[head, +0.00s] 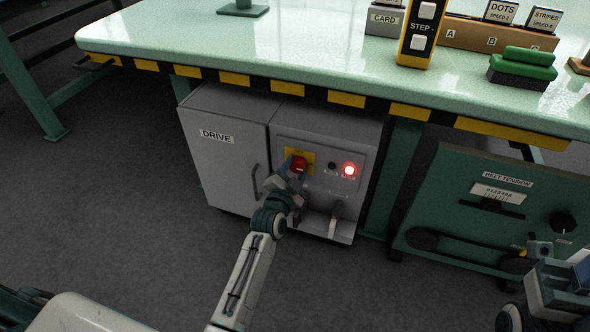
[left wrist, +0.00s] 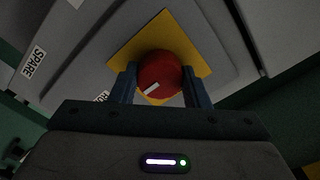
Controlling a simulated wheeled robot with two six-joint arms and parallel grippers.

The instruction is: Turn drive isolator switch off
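The drive isolator switch is a red rotary knob (head: 299,164) on a yellow plate, on the front of the grey DRIVE cabinet (head: 226,165) under the bench. In the left wrist view the red knob (left wrist: 160,72) shows a white pointer mark, tilted relative to the picture. My left gripper (head: 297,174) is at the knob. In the left wrist view the left gripper's fingers (left wrist: 161,86) lie on both sides of the knob and appear to touch it. My right gripper (head: 555,275) is at the lower right; its fingers are not clear.
A lever handle (head: 335,218) is below. The green BELT TENSION panel (head: 480,215) stands right. The bench edge (head: 300,88) overhangs the cabinet.

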